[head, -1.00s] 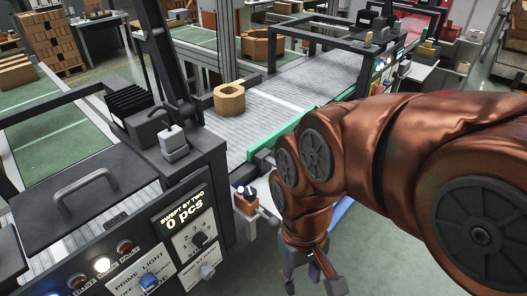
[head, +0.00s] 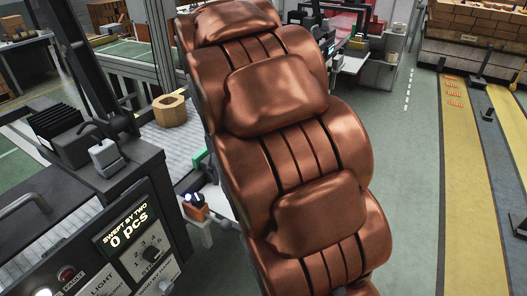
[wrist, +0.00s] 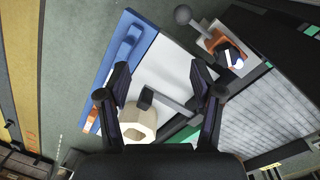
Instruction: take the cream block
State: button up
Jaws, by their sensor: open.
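The cream block (wrist: 138,122) shows in the wrist view as a pale, roughly hexagonal piece with a hole. It is on or over a white surface (wrist: 168,62) with a blue strip along one side, close to my left finger. My gripper (wrist: 160,76) is open, its two dark fingers spread above that surface, with nothing held between them. A dark T-shaped part (wrist: 172,101) lies between the fingers, beside the block. In the head view my arm hides the gripper and the cream block.
A tan hexagonal block (head: 170,110) sits on the grey conveyor (head: 172,143). An orange part with a white-and-dark top (head: 195,206) is at the conveyor's edge, also in the wrist view (wrist: 229,54). A control panel (head: 135,240) stands at left. Open floor (head: 415,190) lies at right.

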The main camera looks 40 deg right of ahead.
jog(key=w+d+f+m, duration=0.2)
jog(key=w+d+f, duration=0.2)
jog(key=d, duration=0.6)
jog(key=w+d+f+m+b, duration=0.1)
jog(key=w+d+f+m, duration=0.2)
jog(key=d, duration=0.8)
jog(key=w+d+f+m+t, duration=0.1)
jog(key=w+d+f, duration=0.4)
jog(key=d, duration=0.5)
jog(key=shift+w+d+f+m+b, duration=0.1)
jog(key=shift+w+m+b, duration=0.05)
jog(key=shift+w+m, duration=0.3)
jog(key=shift+w+d+f+m+b, duration=0.1)
jog(key=shift+w+m+b, duration=0.05)
jog(key=shift+w+m, duration=0.3)
jog(key=shift+d+f+p, duration=0.1)
jog(key=shift+f+p, duration=0.35)
jog(key=shift+f, duration=0.95)
jog(key=shift+w+a+f+p, duration=0.15)
jog(key=shift+f+p, duration=0.35)
jog(key=shift+f, duration=0.75)
jog(key=shift+w+a+f+p, duration=0.1)
jog(key=shift+w+f+p, duration=0.25)
jog(key=shift+f, duration=0.9)
jog(key=shift+s, duration=0.1)
grip_shut()
